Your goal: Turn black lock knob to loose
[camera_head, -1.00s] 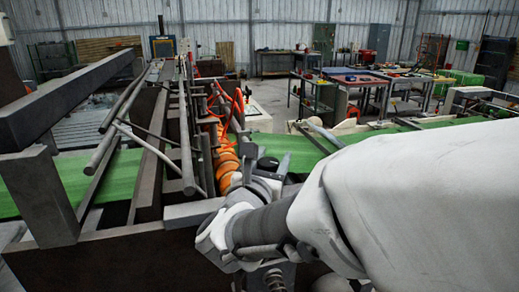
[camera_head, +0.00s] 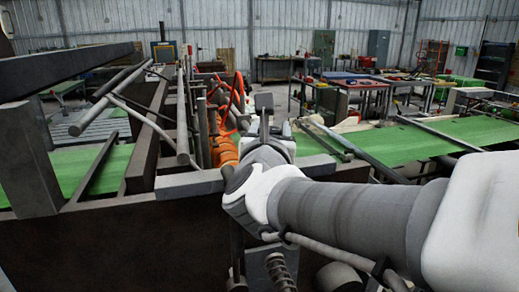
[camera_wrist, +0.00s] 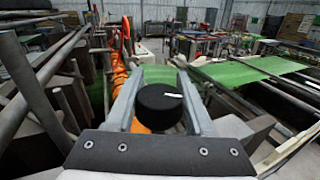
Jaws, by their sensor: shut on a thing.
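The black lock knob (camera_wrist: 159,104) is a short round knob with a white mark on its face. In the wrist view it sits between the two grey fingers of my gripper (camera_wrist: 158,97), which are shut on its sides. The white mark lies roughly level, pointing to the right. In the head view my gripper (camera_head: 264,112) is at the middle, beyond my wrist, and the knob is hidden there.
Orange coiled hose (camera_head: 225,148) runs close on the left of my gripper. A dark machine frame (camera_head: 150,140) with bars and rods fills the left. Green sacking (camera_head: 440,138) runs across behind. Work tables (camera_head: 362,86) stand farther back.

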